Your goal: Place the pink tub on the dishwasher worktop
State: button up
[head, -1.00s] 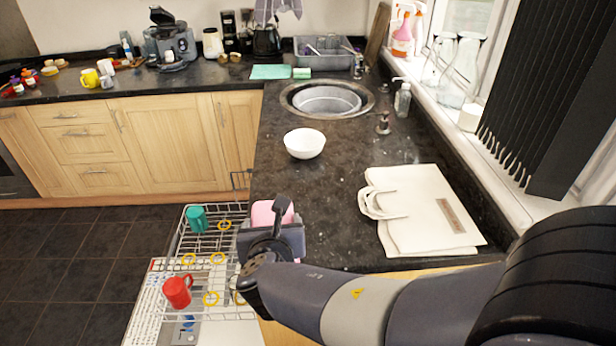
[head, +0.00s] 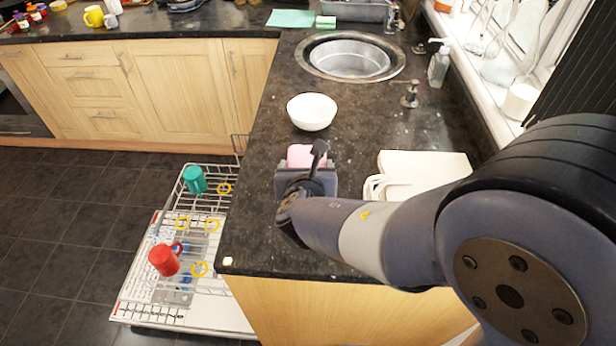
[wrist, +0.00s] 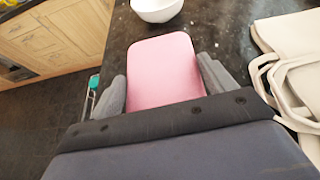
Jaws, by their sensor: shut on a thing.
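The pink tub (wrist: 165,72) is between the two fingers of my gripper (wrist: 163,85) in the wrist view. In the head view the tub (head: 306,155) shows just beyond my gripper (head: 306,170), which hides most of it. My gripper is shut on the tub. Both appear over the dark speckled worktop (head: 255,235), near its left edge. I cannot tell whether the tub touches the surface. The dishwasher (head: 215,318) has its door down and a rack pulled out at the lower left.
A white bowl (head: 312,112) stands on the worktop beyond the tub. A cream bag (head: 425,165) lies to the right, partly behind my arm. A round sink (head: 350,60) is farther back. The rack holds a teal mug (head: 195,179) and a red mug (head: 163,260).

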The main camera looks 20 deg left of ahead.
jog(key=shift+f+b, duration=0.4)
jog(key=shift+f, duration=1.8)
jog(key=shift+f, duration=0.2)
jog(key=o, duration=1.1)
jog(key=shift+r, duration=0.1)
jog(key=shift+o, duration=0.2)
jog(key=shift+r, duration=0.1)
jog(key=shift+s+r, duration=0.1)
jog(key=shift+s, duration=0.1)
jog(key=p+v, duration=0.1)
jog(key=v, duration=1)
jog(key=shift+s+d+r, duration=0.15)
jog(key=shift+s+d, duration=0.05)
jog(key=shift+s, duration=0.05)
